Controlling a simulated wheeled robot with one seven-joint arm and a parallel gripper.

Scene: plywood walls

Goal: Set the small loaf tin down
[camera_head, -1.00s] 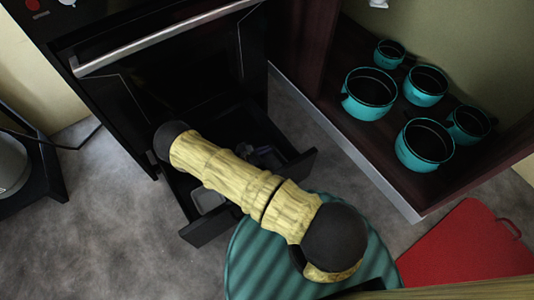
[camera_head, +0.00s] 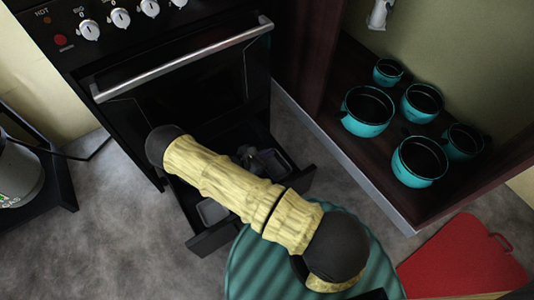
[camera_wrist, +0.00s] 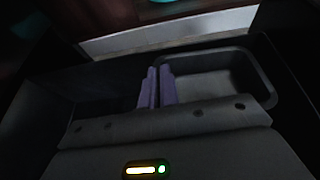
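A small dark grey loaf tin (camera_wrist: 222,84) with a rounded rectangular rim lies to the right of my fingers in the wrist view. My gripper (camera_wrist: 157,86) has its two purple fingers close together, one on each side of the tin's near left wall. In the head view my gripper (camera_head: 246,158) is low inside the open drawer under the oven, beside the tin (camera_head: 283,163). The tin looks upright and empty. Whether its base touches the drawer floor cannot be seen.
The open drawer (camera_head: 214,240) also holds a lighter grey tin (camera_head: 211,211). The black oven (camera_head: 180,75) stands behind it. Several teal pots (camera_head: 368,112) stand on the cabinet shelf at right. A round teal striped top (camera_head: 245,265) and a red board (camera_head: 462,262) are in front.

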